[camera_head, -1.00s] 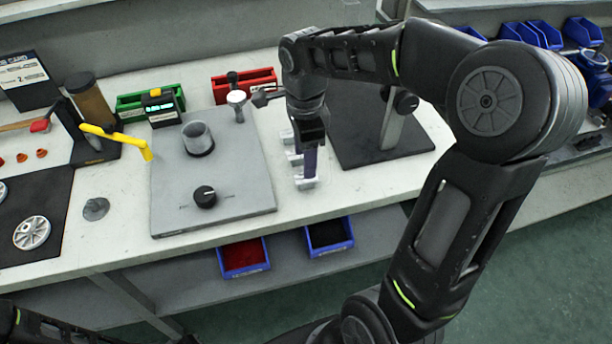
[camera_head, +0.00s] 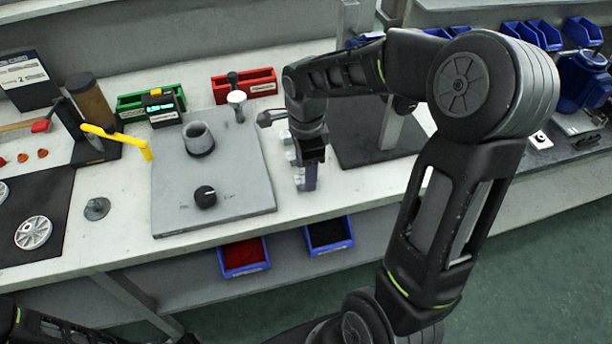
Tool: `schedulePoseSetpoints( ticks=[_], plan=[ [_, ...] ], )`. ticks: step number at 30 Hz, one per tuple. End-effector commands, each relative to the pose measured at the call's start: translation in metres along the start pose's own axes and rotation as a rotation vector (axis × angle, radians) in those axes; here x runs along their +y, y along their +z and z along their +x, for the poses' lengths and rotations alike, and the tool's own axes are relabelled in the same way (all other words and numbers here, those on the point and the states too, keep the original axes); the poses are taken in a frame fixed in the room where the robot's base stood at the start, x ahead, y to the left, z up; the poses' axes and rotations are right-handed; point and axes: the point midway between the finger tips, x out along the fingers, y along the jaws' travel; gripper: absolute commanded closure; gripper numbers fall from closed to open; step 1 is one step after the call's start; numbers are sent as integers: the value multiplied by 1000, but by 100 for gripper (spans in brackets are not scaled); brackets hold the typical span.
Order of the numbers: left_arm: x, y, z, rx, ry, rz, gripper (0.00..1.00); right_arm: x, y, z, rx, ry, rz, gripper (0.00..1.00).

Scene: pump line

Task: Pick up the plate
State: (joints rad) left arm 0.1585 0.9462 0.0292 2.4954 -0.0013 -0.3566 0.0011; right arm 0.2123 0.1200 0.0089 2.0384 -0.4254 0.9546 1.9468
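A narrow dark purple upright piece (camera_head: 310,178), which may be the plate, stands at the front of the bench beside pale grey blocks (camera_head: 299,180). My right gripper (camera_head: 309,160) points down right over this piece and hides its upper part. Whether its fingers are open or shut on the piece cannot be made out. A round, pale, spoked disc (camera_head: 33,232) lies on the black mat at the left. My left gripper is out of view.
A grey fixture board (camera_head: 235,200) with a knob and a cup stands left of my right gripper. A black base (camera_head: 360,155) with an upright post is to its right. Red (camera_head: 243,255) and black-filled (camera_head: 330,235) blue bins sit below the bench edge.

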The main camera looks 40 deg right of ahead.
Motion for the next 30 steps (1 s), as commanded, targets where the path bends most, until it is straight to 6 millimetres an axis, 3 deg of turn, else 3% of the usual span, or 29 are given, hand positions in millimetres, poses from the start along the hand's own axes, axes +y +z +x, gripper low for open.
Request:
schedulePoseSetpoints(
  ticks=[30],
  plan=[
    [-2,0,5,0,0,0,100,0,0,5,0,-1,0,45]
  ],
)
